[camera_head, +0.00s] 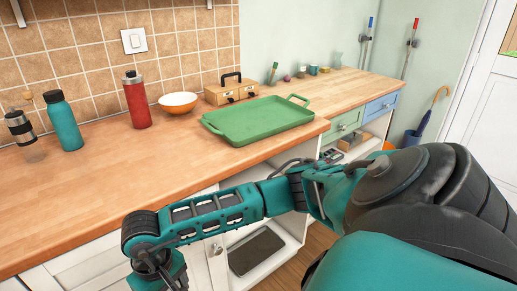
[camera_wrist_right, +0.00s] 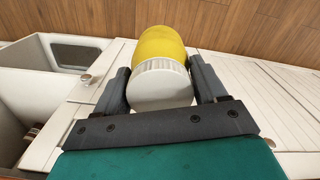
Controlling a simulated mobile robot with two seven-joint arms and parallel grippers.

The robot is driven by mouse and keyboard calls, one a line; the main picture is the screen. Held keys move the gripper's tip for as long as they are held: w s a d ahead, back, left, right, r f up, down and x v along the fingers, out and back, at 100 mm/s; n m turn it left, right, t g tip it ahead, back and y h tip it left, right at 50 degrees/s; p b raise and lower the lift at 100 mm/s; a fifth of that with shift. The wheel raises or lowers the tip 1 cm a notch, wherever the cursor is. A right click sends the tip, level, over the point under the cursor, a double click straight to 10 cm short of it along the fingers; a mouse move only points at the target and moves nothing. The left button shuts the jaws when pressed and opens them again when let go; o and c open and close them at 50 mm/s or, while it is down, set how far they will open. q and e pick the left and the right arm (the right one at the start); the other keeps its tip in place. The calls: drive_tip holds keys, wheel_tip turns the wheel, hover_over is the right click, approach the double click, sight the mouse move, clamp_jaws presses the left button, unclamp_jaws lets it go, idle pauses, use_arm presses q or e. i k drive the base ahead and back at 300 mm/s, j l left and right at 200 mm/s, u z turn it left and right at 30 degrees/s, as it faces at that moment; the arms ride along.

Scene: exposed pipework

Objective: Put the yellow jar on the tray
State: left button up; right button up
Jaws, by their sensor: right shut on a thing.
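The yellow jar (camera_wrist_right: 162,44) with a white ribbed lid (camera_wrist_right: 160,84) shows in the right wrist view. My right gripper (camera_wrist_right: 160,68) is shut on it, with one finger on each side of the lid. The jar is not visible in the head view, where only my right arm shows, reaching down to the lower left in front of the counter. The green tray (camera_head: 258,121) lies empty on the wooden counter, near its corner. My left gripper is in neither view.
The counter's front left is clear. Cabinets are below, one compartment open.

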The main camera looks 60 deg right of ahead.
sight(248, 124)
drive_tip(key=k+l+u, duration=0.1)
drive_tip(key=l, duration=0.25)
drive_tip(key=k+l+u, duration=0.15)
drive_tip(key=l, duration=0.25)
drive_tip(key=k+l+u, duration=0.1)
drive_tip(key=l, duration=0.25)
drive_tip(key=k+l+u, duration=0.15)
drive_tip(key=l, duration=0.2)
